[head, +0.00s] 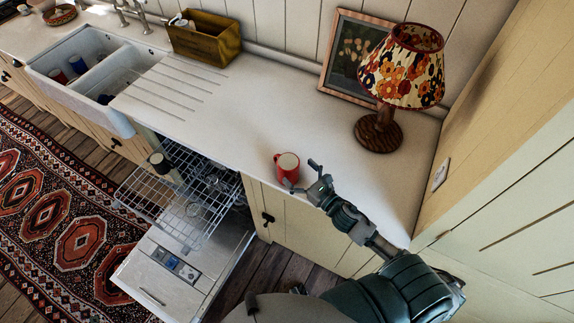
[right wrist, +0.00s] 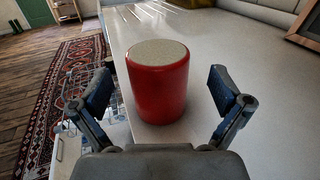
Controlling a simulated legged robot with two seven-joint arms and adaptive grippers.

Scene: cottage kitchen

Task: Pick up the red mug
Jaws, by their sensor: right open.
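The red mug (head: 287,166) stands upright on the white counter, near its front edge, with its handle toward the left in the head view. In the right wrist view the mug (right wrist: 158,82) is just ahead, centred between the fingers, with a pale top. Its handle does not show there. My right gripper (head: 302,177) is open beside the mug, on its right in the head view. In the right wrist view the two fingers (right wrist: 167,92) are spread on either side of the mug, with visible gaps. My left gripper is not in view.
A lamp (head: 378,130) and a framed picture (head: 342,70) stand behind on the counter. An open dishwasher (head: 180,268) with a pulled-out rack is below at the left. A sink (head: 80,75) and a wooden box (head: 205,40) are further left. The counter around the mug is clear.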

